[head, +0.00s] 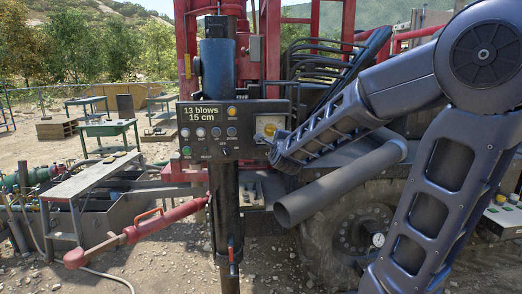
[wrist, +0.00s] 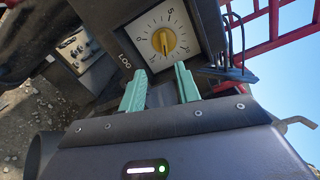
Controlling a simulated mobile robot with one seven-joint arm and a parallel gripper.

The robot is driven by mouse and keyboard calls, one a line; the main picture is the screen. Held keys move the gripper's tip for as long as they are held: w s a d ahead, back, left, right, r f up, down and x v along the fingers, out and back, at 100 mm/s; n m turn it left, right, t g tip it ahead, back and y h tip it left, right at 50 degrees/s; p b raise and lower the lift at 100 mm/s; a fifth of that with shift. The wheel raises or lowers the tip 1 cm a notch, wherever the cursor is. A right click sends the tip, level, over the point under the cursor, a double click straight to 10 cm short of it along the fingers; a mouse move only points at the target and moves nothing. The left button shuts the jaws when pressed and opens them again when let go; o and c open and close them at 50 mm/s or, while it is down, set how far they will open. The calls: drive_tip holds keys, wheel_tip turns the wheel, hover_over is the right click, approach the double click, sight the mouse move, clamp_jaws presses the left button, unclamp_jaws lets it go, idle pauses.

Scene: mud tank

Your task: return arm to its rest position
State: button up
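My gripper (head: 270,138) is at the right part of the dark control panel (head: 207,142) in the head view, close to a dial with a yellow knob (head: 269,128). My arm reaches in from the right, bent at a high elbow. In the wrist view, my gripper's two green fingers (wrist: 161,83) are apart with nothing between them. The fingers appear clear of the knob, but the exact gap is hard to tell.
A wide grey pipe (head: 335,185) lies below my forearm, above a large tyre (head: 350,235). A dark vertical column (head: 224,220) and a red-handled arm (head: 150,225) stand left of it. The panel display (head: 205,114) reads "13 blows 15 cm". Benches (head: 88,180) are farther left.

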drive_tip(key=s+d+f+n+g, duration=0.3)
drive_tip(key=s+d+n+g, duration=0.1)
drive_tip(key=s+n, duration=0.3)
drive_tip(key=s+d+f+n+g, duration=0.3)
drive_tip(key=s+d+n, duration=0.3)
drive_tip(key=s, duration=0.4)
drive_tip(key=s+d+f+n+g, duration=0.3)
drive_tip(key=s+d+n+g, duration=0.2)
drive_tip(key=s, duration=0.4)
drive_tip(key=n+g, duration=0.1)
drive_tip(key=n, duration=0.1)
drive_tip(key=shift+s+d+f+n+h, duration=0.2)
drive_tip(key=shift+n+h, duration=0.1)
drive_tip(key=shift+n, duration=0.1)
drive_tip(key=shift+c, duration=0.4)
